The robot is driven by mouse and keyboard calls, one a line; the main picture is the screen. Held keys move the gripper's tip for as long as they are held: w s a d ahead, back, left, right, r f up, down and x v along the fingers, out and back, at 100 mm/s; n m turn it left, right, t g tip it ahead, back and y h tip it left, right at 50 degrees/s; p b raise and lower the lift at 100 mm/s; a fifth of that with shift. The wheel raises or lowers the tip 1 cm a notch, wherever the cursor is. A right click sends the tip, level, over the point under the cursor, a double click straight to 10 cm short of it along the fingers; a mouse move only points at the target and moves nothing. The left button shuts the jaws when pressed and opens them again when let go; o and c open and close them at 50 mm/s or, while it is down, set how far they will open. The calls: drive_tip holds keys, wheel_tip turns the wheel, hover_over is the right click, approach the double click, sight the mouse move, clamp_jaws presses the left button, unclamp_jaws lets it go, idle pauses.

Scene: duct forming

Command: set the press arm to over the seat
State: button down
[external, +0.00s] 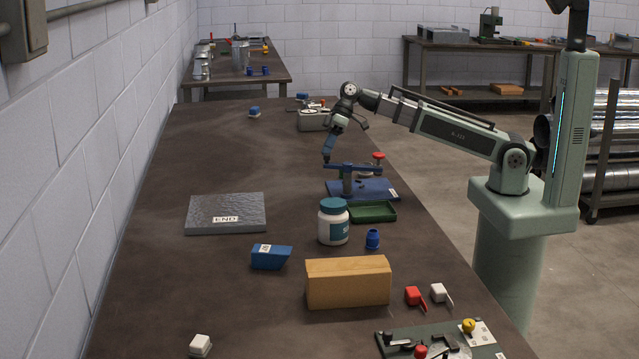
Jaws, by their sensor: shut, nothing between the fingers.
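The press is a blue fixture with a flat base plate (378,190), an upright post (347,183) and a horizontal press arm (362,168) on top. The press arm runs left to right across the post, with its longer part reaching right above the base plate. The seat cannot be told apart at this size. My gripper (327,156) is shut and empty, pointing down at the left end of the press arm. Its tips are at or very close to that end; I cannot tell whether they touch.
A green tray (372,213), a white jar with a teal lid (333,222) and a small blue bottle (372,239) stand in front of the press. A red-topped item (378,156) is behind it. A grey slab marked END (226,205) lies left, with bare table between.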

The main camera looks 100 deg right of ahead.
drive_tip(key=a+n+g+y, duration=0.1)
drive_tip(key=a+n+g, duration=0.1)
drive_tip(key=a, duration=0.8)
drive_tip(key=shift+w+a+n+y, duration=0.15)
drive_tip(key=shift+w+n+y, duration=0.25)
drive_tip(key=shift+n, duration=0.5)
idle(0.7)
drive_tip(key=shift+w, duration=0.1)
idle(0.9)
